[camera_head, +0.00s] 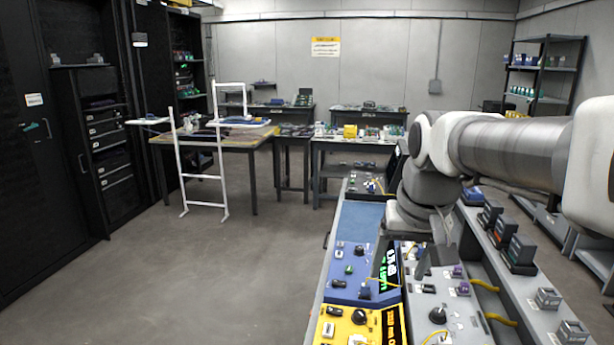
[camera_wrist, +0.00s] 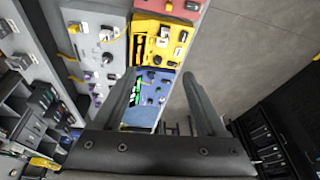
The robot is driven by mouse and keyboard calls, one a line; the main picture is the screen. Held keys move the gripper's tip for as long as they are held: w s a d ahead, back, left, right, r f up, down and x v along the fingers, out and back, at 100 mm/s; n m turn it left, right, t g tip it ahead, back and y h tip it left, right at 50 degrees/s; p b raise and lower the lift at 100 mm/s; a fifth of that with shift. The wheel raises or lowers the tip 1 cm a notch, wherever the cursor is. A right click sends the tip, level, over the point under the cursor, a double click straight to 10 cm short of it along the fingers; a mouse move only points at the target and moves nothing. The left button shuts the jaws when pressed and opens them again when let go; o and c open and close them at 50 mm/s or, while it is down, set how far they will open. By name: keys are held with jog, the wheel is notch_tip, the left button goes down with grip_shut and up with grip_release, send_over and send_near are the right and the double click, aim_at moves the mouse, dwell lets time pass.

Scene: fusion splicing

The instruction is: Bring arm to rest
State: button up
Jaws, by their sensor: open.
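My arm (camera_head: 510,152) reaches in from the right edge in the head view, bent at the elbow, with its wrist end over the workbench. My gripper (camera_head: 403,268) hangs over the bench with its fingers pointing down. It also shows in the wrist view (camera_wrist: 160,78), with two dark fingers spread apart and nothing between them. Below it lie a blue control panel (camera_head: 345,272) with a green display and a yellow control panel (camera_head: 343,322). I cannot tell how far the fingertips are from the panels.
A grey panel (camera_head: 450,315) with knobs and yellow cables lies right of the gripper. Small grey devices (camera_head: 519,252) line the rack beside it. A white frame (camera_head: 202,178) stands by a wooden table (camera_head: 240,141). The floor (camera_head: 240,260) left of the bench is clear.

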jog(key=s+f+n+t, duration=0.1)
jog(key=s+f, duration=0.3)
jog(key=s, duration=1)
jog(key=shift+a+f+t, duration=0.15)
jog(key=shift+t, duration=0.35)
jog(key=shift+s+f, duration=0.2)
jog(key=shift+s, duration=0.05)
jog(key=shift+c, duration=0.7)
jog(key=shift+s+f, duration=0.1)
jog(key=shift+c, duration=1.2)
jog(key=shift+s, duration=0.1)
